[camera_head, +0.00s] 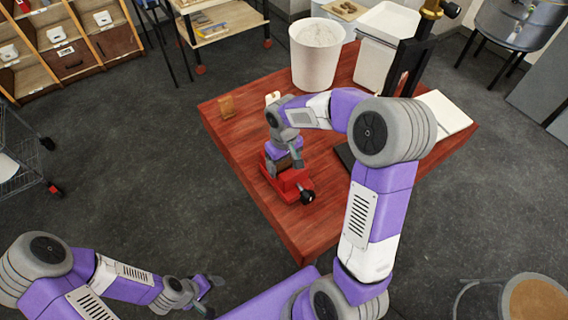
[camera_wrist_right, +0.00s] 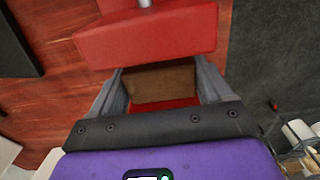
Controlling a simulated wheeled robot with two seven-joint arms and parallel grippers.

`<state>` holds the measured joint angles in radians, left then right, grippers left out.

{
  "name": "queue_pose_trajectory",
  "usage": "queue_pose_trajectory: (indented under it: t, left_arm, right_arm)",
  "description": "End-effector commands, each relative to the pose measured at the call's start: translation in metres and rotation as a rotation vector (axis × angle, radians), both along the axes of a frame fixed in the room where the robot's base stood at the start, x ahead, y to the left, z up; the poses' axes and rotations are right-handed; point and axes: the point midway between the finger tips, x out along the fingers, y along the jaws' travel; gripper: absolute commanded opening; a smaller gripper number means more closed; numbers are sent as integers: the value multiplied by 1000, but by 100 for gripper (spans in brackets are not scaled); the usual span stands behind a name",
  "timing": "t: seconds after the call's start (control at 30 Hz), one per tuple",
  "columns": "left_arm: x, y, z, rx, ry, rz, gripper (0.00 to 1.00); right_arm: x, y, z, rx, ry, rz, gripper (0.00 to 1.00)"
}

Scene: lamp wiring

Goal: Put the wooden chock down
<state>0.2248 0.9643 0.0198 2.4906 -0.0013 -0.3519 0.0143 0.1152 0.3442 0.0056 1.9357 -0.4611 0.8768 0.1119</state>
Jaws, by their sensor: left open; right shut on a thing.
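In the right wrist view, the brown wooden chock (camera_wrist_right: 160,84) sits between the two grey fingers of my right gripper (camera_wrist_right: 160,72), which is shut on it. A red vise-like device (camera_wrist_right: 150,36) is right beside the chock, and red also shows below it; I cannot tell whether they touch. In the head view, my right gripper (camera_head: 286,163) is low over the red device (camera_head: 290,184) on the table, and the chock is hidden there. My left gripper (camera_head: 212,294) is open and empty, off the table at the lower left.
The red wooden table (camera_head: 255,205) has bare surface at its left and front. A white bin (camera_head: 315,55), a black stand (camera_head: 408,65) and a white flat board (camera_head: 445,112) occupy the back and right.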

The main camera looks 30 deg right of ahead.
Motion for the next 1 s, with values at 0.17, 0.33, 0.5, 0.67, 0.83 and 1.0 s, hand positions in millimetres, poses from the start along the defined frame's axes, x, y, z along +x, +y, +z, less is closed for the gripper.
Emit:
queue_pose_trajectory:
  t: [0.17,0.33,0.5,0.67,0.83,1.0]
  left_arm:
    - [0,0,0,0,0,0,70]
    - [0,0,-2,0,0,0,70]
    - [0,0,-1,0,0,0,70]
    - [0,0,-1,0,0,0,70]
    - [0,0,5,0,0,0,70]
    - [0,0,16,0,0,0,70]
  right_arm:
    - [0,0,1,0,-1,-1,47]
    - [0,0,-2,0,0,0,85]
    - [0,0,-2,0,0,-1,100]
    - [0,0,-1,0,0,-1,100]
    - [1,0,14,-1,-3,-2,100]
    - [1,-1,50,-2,-6,-2,100]
